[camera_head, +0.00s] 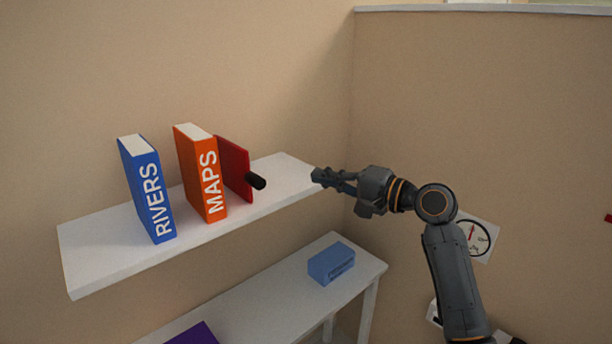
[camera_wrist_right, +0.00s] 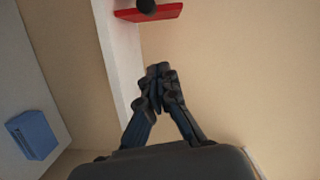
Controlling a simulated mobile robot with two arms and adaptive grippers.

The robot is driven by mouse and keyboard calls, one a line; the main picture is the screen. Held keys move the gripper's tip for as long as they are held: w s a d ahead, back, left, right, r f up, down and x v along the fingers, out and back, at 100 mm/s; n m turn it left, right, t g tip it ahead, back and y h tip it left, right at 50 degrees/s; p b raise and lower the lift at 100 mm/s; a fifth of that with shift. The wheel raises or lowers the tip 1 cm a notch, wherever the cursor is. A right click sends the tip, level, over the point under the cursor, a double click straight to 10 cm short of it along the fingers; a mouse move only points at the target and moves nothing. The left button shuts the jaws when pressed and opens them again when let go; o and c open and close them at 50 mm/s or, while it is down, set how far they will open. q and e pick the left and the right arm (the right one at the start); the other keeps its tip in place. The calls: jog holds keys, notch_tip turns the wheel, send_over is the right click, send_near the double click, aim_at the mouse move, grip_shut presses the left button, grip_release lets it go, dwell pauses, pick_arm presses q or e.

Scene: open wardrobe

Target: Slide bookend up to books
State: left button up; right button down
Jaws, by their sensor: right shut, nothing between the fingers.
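On the white shelf (camera_head: 95,262), a blue book marked RIVERS (camera_head: 147,188) and an orange book marked MAPS (camera_head: 201,172) stand upright with a gap between them. The red bookend (camera_head: 234,166) with a black knob (camera_head: 255,181) stands just right of the orange book. Whether they touch is hard to tell. My right gripper (camera_head: 316,176) is shut and empty at the right end of the shelf, apart from the bookend. In the right wrist view, the gripper (camera_wrist_right: 159,72) points toward the red bookend (camera_wrist_right: 165,12), with clear space between. My left gripper is not in view.
A lower white table (camera_head: 366,272) carries a blue box (camera_head: 331,263) and a purple item (camera_head: 193,334). A wall meets the back wall just right of the shelf. A dial picture (camera_head: 481,238) is on the right wall. The shelf's right end is bare.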

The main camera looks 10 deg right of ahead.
jog(key=w+a+f+p, duration=0.1)
jog(key=w+a+p, duration=0.2)
jog(key=a, duration=0.7)
jog(key=shift+w+f+p, duration=0.15)
jog(key=shift+f+p, duration=0.05)
jog(key=shift+p, duration=0.75)
jog(key=shift+w, duration=0.1)
